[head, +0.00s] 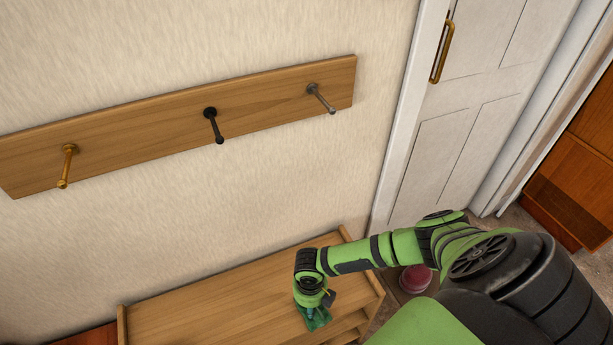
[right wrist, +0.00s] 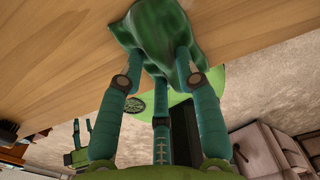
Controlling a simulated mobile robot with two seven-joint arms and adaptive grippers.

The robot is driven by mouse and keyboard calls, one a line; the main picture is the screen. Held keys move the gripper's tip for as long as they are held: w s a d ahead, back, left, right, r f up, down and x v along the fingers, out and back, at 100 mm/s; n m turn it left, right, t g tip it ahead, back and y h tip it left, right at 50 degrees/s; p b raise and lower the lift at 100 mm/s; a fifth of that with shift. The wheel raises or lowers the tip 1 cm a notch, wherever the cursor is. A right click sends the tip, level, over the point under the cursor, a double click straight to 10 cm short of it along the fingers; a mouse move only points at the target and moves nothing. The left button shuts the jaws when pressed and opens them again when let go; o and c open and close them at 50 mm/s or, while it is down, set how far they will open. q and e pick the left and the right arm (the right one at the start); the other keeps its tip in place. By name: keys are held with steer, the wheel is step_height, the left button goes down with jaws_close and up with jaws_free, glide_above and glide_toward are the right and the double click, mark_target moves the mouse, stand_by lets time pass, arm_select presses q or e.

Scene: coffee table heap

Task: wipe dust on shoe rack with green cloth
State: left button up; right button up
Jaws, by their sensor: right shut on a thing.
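The wooden shoe rack (head: 190,312) stands against the wall at the bottom of the head view. Its top surface (right wrist: 60,45) fills the upper part of the right wrist view. The green cloth (right wrist: 160,38) is crumpled against that surface, at the tips of my right gripper (right wrist: 155,75). In the head view the cloth (head: 318,319) is a small dark green patch on the right part of the rack top, under my right gripper (head: 312,303). The gripper is shut on the cloth and points down. I cannot make out dust on the visible wood.
A wooden coat-hook board (head: 180,125) with three pegs is on the wall above the rack. A white door (head: 470,100) stands to the right. A reddish round object (head: 415,278) is on the floor beside the rack, partly behind my arm. The rack top to the left is clear.

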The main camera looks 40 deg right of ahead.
steer(key=shift+s, duration=0.5)
steer(key=shift+s+d+r, duration=0.1)
steer(key=shift+d, duration=1.3)
steer(key=shift+w+d+f+b, duration=0.2)
steer(key=shift+w+b, duration=0.25)
steer(key=shift+w, duration=0.35)
steer(key=shift+w+d+f+b, duration=0.15)
steer(key=shift+w+b, duration=0.25)
steer(key=shift+w, duration=0.35)
steer(key=shift+w+d+r+b, duration=0.1)
steer(key=shift+w+d+b, duration=0.1)
steer(key=shift+w+b, duration=0.35)
steer(key=shift+w+d+r+b, duration=0.15)
steer(key=shift+w+b, duration=0.15)
steer(key=shift+w, duration=0.6)
steer(key=shift+w+d+b, duration=0.2)
steer(key=shift+w+b, duration=0.2)
steer(key=shift+w, duration=0.3)
steer(key=w+b, duration=0.2)
steer(key=shift+w+d+f+b, duration=0.2)
steer(key=shift+w+d+b, duration=0.1)
steer(key=shift+w, duration=0.1)
steer(key=shift+w+d+r, duration=0.1)
steer(key=shift+w+d, duration=0.05)
steer(key=shift+w, duration=0.2)
step_height(320, 180, up, 6)
steer(key=p, duration=0.5)
